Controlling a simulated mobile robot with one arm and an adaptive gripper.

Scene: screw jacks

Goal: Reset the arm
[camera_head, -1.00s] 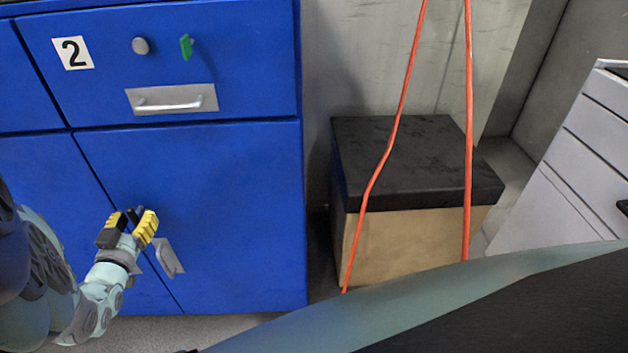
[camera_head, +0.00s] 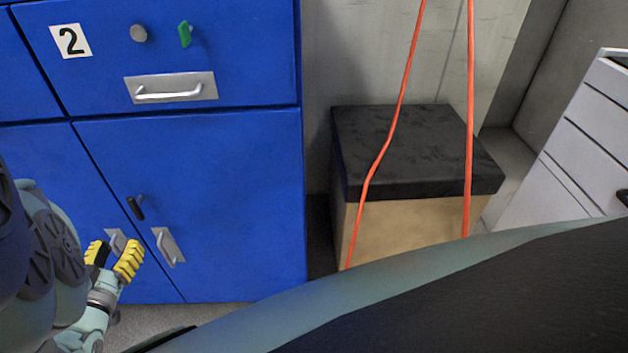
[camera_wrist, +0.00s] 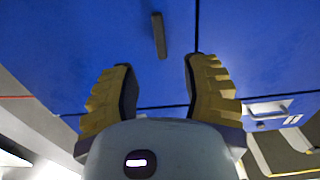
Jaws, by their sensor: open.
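My gripper (camera_head: 113,254) has yellow ribbed fingers and shows at the lower left in the head view, in front of the lower doors of a blue cabinet (camera_head: 235,215). In the wrist view my gripper (camera_wrist: 160,85) is open, with its two fingers apart and nothing between them. A dark latch handle (camera_head: 135,208) on the cabinet door is above my gripper in the head view. The dark handle also shows ahead of the fingers in the wrist view (camera_wrist: 159,36). My arm fills the left edge of the head view.
The cabinet has a drawer with a silver handle (camera_head: 176,90), a green key (camera_head: 185,34) and a number 2 label (camera_head: 71,41). A black-topped box (camera_head: 405,150) stands to the right, with an orange cable (camera_head: 470,100) in front. A grey drawer unit (camera_head: 585,150) is at far right.

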